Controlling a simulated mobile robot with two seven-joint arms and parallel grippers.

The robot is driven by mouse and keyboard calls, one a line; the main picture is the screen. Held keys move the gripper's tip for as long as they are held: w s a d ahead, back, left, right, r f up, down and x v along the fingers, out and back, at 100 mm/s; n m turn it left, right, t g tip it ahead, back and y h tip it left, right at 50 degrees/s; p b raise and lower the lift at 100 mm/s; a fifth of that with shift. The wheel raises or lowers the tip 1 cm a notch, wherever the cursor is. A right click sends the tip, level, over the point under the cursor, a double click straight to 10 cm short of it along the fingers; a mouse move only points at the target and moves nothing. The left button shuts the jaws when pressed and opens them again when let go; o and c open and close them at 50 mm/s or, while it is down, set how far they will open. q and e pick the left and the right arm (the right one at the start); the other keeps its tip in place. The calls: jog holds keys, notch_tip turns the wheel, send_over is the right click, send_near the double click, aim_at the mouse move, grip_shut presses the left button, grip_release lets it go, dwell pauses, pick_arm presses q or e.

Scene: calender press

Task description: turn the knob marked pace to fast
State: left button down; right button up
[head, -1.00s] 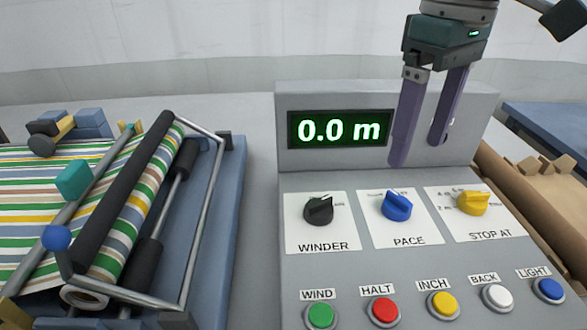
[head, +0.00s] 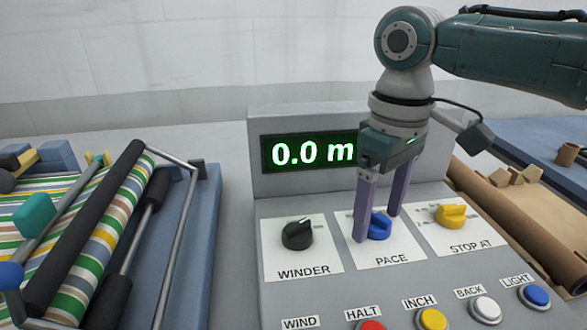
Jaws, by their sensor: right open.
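The blue pace knob (head: 379,226) sits on a white card marked PACE, in the middle of the panel's knob row. My right gripper (head: 377,228) is open and points down at it, with one purple finger to the left of the knob and the other to its right. I cannot tell whether the fingers touch the knob. The gripper and its fingers hide most of the scale above the knob, so its setting cannot be read. My left gripper is not in view.
The black winder knob (head: 297,235) is to the left and the yellow stop-at knob (head: 450,215) to the right. A row of buttons, with a red one (head: 370,325), lies in front. The display (head: 309,152) reads 0.0 m. Striped cloth on rollers (head: 75,240) stands at left.

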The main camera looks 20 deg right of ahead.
grip_shut()
jog(key=shift+r+m+p, duration=0.2)
jog(key=shift+m+p, duration=0.3)
jog(key=shift+p, duration=0.3)
jog(key=m+p, duration=0.3)
jog(key=p, duration=0.1)
jog(key=shift+a+r+m, duration=0.1)
jog(key=shift+m, duration=0.3)
jog(key=m+p, duration=0.3)
jog(key=shift+m, duration=0.3)
jog(key=m, duration=0.1)
jog(key=m+p, duration=0.1)
jog(key=shift+f+m, duration=0.2)
jog(key=shift+m, duration=0.6)
jog(key=shift+f, duration=0.1)
